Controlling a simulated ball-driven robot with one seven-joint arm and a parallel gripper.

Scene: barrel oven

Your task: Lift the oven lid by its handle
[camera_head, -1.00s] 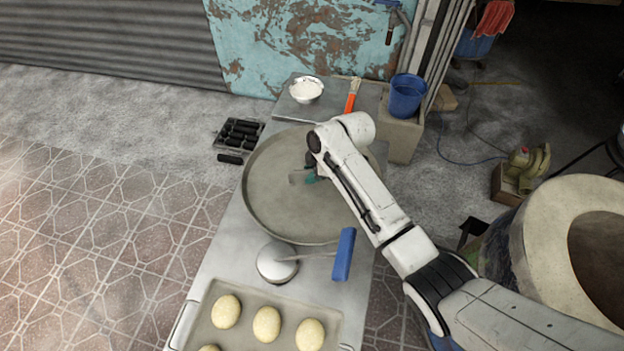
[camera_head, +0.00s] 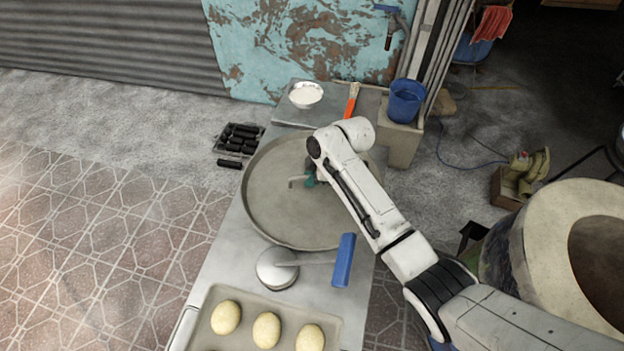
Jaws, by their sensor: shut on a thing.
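The oven lid (camera_head: 270,215) is a large round grey metal disc with a raised rim. It lies on the long metal table. Its handle (camera_head: 297,182) is a small metal bar near the middle of the disc, mostly hidden by my wrist. My gripper (camera_head: 309,179), with a teal part showing, is shut on the handle. My arm comes in from the lower right and covers the right part of the lid. I cannot tell whether the lid is clear of the table. The barrel oven (camera_head: 535,235) stands at the right with its round mouth uncovered.
A tray (camera_head: 208,302) of dough balls and a blue-handled round tool (camera_head: 344,262) lie in front of the lid. A white-filled bowl (camera_head: 306,95) and a brush (camera_head: 352,98) lie behind. A blue bucket (camera_head: 406,100) stands behind right. Floor left is mostly clear.

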